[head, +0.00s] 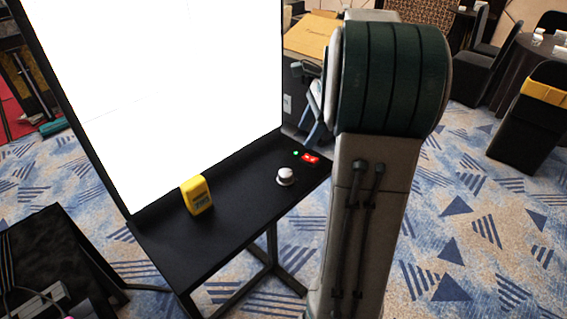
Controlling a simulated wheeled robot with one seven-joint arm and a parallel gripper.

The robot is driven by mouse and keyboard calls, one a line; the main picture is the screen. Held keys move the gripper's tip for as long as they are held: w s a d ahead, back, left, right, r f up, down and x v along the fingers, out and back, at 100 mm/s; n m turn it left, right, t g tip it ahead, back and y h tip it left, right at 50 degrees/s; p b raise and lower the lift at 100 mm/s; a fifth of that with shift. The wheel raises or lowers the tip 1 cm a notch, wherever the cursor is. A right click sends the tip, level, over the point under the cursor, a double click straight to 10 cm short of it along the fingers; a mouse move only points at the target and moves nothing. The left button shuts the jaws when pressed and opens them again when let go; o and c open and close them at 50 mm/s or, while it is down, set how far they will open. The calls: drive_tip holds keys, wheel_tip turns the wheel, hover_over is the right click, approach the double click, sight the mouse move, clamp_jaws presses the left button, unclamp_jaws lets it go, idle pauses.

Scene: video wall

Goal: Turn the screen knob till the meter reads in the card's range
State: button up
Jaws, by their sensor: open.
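A round silver knob (286,176) sits on the black table (236,218) in front of the screen, towards the table's right end. A yellow meter (197,195) stands upright on the same table, near its left end and close to the screen. Its display is too small to read. The large screen (165,85) behind them glows plain white. I cannot make out a card or any range.
A red switch (311,158) and a small green light (296,153) are behind the knob, at the table's right end. A dark case (60,250) with cables lies at the lower left. A cardboard box (310,35), chairs and round tables stand behind. Patterned carpet is open at right.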

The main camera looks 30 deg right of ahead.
sight(286, 172)
drive_tip(key=x, duration=1.3)
drive_tip(key=shift+f, duration=0.4)
drive_tip(key=shift+c, duration=0.2)
drive_tip(key=c, duration=0.9)
